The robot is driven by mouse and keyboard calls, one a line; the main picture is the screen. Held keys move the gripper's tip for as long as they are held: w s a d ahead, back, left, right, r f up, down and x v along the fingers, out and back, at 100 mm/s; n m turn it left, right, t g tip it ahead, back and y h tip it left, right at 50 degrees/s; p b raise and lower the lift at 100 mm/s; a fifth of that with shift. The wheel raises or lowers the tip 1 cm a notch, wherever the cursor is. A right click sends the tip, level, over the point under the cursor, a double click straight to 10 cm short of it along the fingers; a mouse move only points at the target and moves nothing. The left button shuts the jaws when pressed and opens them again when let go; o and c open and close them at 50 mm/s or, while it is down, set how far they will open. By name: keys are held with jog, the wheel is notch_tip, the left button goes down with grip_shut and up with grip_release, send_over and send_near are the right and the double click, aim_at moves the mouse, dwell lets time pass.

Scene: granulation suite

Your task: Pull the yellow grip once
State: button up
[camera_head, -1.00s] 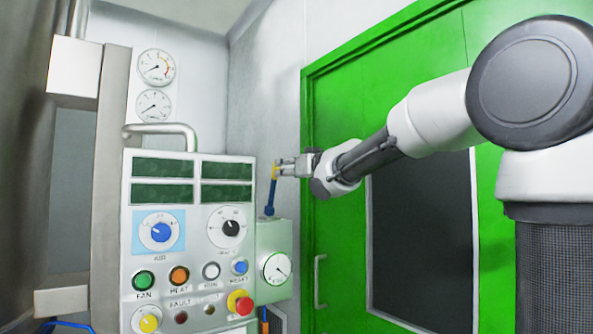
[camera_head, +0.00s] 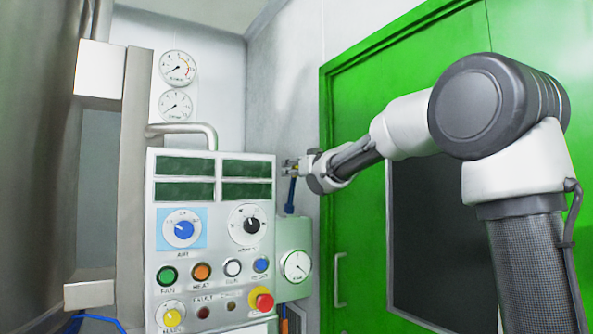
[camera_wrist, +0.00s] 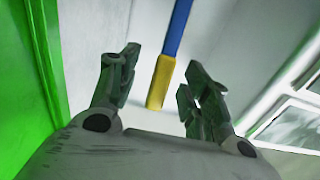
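The yellow grip (camera_wrist: 161,82) is the end of a blue lever or rod (camera_wrist: 179,27) in the wrist view. It lies between the two open fingers of my gripper (camera_wrist: 158,90), with clear gaps on both sides. In the head view my gripper (camera_head: 291,166) is at the top of the blue rod (camera_head: 290,196), which rises from a pale green box beside the control panel. The yellow grip is mostly hidden by the fingers there.
The control panel (camera_head: 160,240) with knobs, buttons and a red stop button (camera_head: 262,300) stands left of the rod. A pale green box (camera_head: 293,235) with a dial sits below it. A green door (camera_head: 345,200) is behind my arm. Two gauges (camera_head: 177,68) hang on the wall.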

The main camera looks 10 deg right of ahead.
aim_at(295, 179)
jog(key=c, duration=0.8)
jog(key=shift+s+d+f, duration=0.25)
jog(key=shift+s+f, duration=0.1)
jog(key=shift+s, duration=0.35)
jog(key=shift+s+d+f, duration=0.2)
jog(key=shift+s+f, duration=0.15)
jog(key=shift+s, duration=0.35)
jog(key=shift+s+d+f, duration=0.3)
jog(key=shift+s+f, duration=0.55)
jog(key=shift+s, duration=0.1)
jog(key=shift+s+d+f, duration=0.1)
jog(key=shift+s+f, duration=0.15)
jog(key=shift+s+d+f, duration=0.25)
jog(key=shift+s+f, duration=0.55)
jog(key=shift+f, duration=0.2)
